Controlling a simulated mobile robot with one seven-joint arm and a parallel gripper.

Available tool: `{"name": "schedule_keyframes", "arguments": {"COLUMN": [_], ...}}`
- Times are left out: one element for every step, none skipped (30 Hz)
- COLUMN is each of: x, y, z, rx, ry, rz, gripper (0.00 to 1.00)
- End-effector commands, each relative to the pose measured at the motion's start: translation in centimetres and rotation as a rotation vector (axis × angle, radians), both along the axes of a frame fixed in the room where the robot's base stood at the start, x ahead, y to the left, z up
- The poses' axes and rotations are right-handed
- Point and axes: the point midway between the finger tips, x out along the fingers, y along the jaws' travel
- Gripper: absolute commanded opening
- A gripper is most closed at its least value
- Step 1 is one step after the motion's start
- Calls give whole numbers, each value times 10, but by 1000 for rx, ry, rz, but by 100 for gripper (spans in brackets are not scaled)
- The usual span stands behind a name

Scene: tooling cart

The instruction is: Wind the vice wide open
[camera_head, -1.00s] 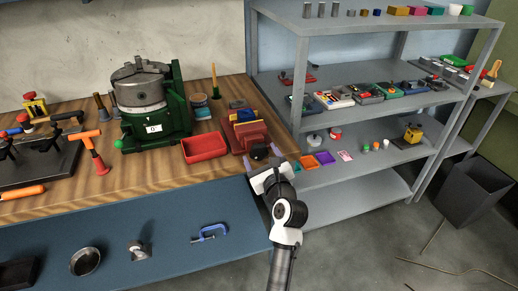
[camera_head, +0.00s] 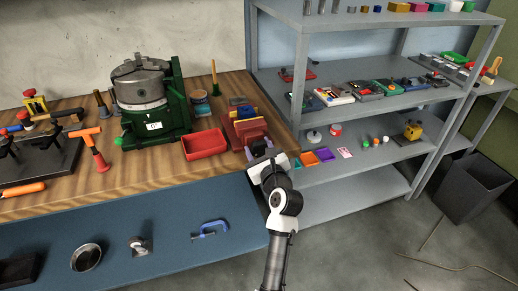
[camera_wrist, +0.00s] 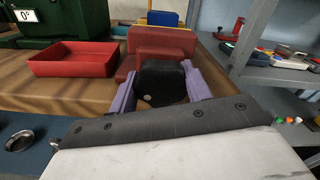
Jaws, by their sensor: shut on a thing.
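The red vice (camera_head: 250,130) stands at the right end of the wooden bench, and its red body also shows in the wrist view (camera_wrist: 163,42). A black knob or handle (camera_wrist: 160,84) sits at its near end. My gripper (camera_wrist: 160,88) is shut on this black handle, with a purple finger on each side of it. In the head view my gripper (camera_head: 260,152) is at the bench's right front corner, against the near end of the vice. The far jaw area is partly hidden; blue and yellow parts show behind the red body.
A red tray (camera_head: 205,143) lies just left of the vice. A green machine with a round chuck (camera_head: 140,82) stands further left. A grey shelf unit (camera_head: 300,60) stands close on the right. The floor in front of the shelves is mostly clear.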

Motion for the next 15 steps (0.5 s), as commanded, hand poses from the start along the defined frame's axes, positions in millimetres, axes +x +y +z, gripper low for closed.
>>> {"name": "schedule_keyframes", "arguments": {"x": [0, 0, 0, 0, 0, 0, 0, 0, 0, 0, 0, 0, 0, 0, 0], "y": [0, 0, 0, 0, 0, 0, 0, 0, 0, 0, 0, 0, 0, 0, 0], "z": [0, 0, 0, 0, 0, 0, 0, 0, 0, 0, 0, -1, -1, -1, -1], "rx": [-4, -8, -15, -22, -30, -43, -56, -68, -89, -106, -125, -153, -174, -197, -231], "ry": [-1, -2, -5, -6, -9, -13, -17, -21, -28, -33, -39, -48, -55, -63, -73], "rz": [0, 0, 0, 0, 0, 0, 1, 1, 1, 1, 1, 1, 1, 0, -1], "gripper": [26, 26, 26, 26, 26, 26, 26, 26, 26, 26, 26, 26, 26, 26, 26]}}
